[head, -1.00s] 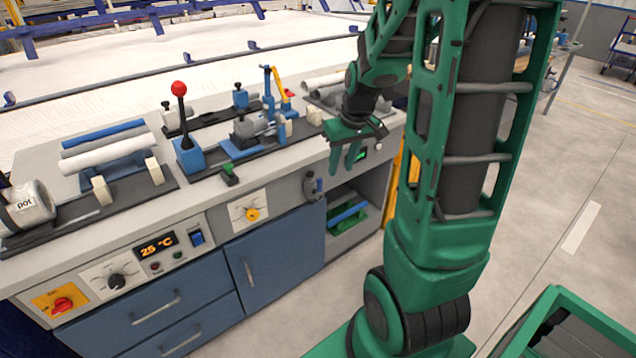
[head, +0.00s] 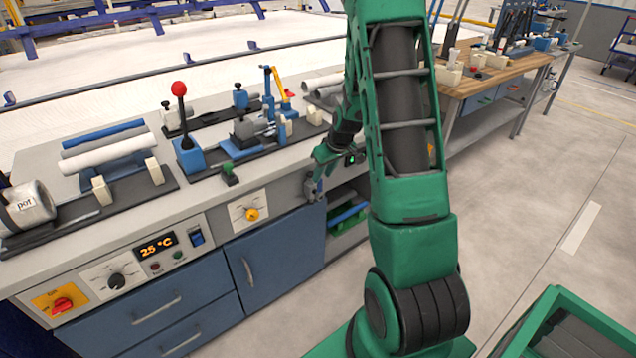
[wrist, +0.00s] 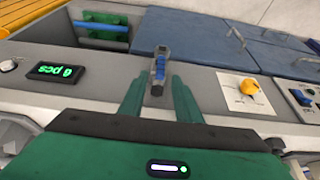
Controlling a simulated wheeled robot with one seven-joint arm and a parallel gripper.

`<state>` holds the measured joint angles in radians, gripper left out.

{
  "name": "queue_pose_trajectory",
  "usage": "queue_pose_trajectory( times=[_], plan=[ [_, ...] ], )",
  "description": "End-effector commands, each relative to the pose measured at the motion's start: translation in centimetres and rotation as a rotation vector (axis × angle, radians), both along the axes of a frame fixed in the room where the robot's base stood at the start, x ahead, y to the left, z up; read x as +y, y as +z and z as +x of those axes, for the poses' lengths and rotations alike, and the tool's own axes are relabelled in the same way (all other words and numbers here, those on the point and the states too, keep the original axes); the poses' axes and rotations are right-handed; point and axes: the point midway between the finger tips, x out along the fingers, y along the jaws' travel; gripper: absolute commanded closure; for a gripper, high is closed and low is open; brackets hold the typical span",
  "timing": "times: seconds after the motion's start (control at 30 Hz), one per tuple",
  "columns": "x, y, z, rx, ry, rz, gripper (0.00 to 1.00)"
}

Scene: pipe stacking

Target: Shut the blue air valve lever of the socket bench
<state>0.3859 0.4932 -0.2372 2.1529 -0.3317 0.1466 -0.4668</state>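The air valve (head: 311,190) is a small grey fitting on the front panel of the socket bench (head: 285,195), above the right end of the blue cabinet door. In the wrist view its blue lever (wrist: 159,68) lies along the grey valve body (wrist: 157,90). My gripper (head: 317,175) is right at the valve in the head view and partly covers it. In the wrist view my gripper (wrist: 158,84) is open, with one green finger on each side of the valve. The fingers look apart from the lever; I cannot tell how deep they reach around it.
A yellow knob (head: 252,214) is on the panel left of the valve. A green counter display (wrist: 55,71) is on its other side. An open shelf with a blue pipe (head: 347,213) is below right. Clamps and a red-ball lever (head: 179,89) stand on the bench top.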

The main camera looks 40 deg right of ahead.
Motion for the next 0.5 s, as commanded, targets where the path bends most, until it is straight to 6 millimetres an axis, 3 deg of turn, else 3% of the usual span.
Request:
queue_pose_trajectory(
  times=[0.2, 0.5],
  plan=[
    [0.1, -3.1, 1.2, 0.003, 0.002, 0.001, 0.70],
    [0.0, -4.6, 1.9, 0.000, 0.001, 0.000, 0.70]
  ],
)
